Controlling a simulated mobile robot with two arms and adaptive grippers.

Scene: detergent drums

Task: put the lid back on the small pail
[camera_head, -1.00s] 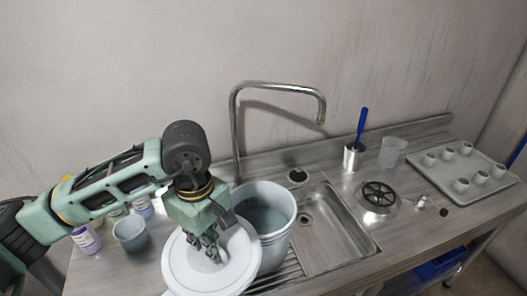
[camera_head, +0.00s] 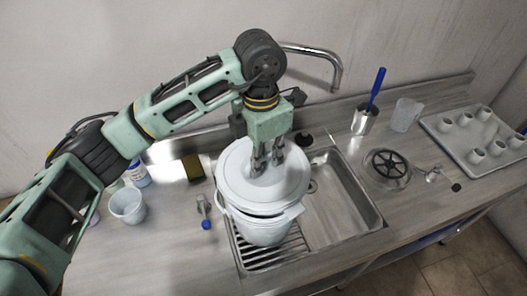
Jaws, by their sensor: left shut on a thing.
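The white lid (camera_head: 240,185) is a round disc over the white pail (camera_head: 262,234), which stands on the ribbed drainer of the sink. My left gripper (camera_head: 267,162) is shut on the top middle of the lid, pointing down. The lid hides the pail's opening. Part of the pail's rim shows below the lid's front edge, and the lid looks slightly tilted or raised. I cannot tell whether it touches the rim all round. My right gripper is not in view.
A tap (camera_head: 325,52) rises behind the pail. To the left are a small cup (camera_head: 127,206), a bottle (camera_head: 139,174), a sponge (camera_head: 193,168) and a blue-ended tool (camera_head: 205,214). To the right are a blue-handled brush (camera_head: 375,90), a clear jug (camera_head: 405,114) and a tray of cups (camera_head: 443,130).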

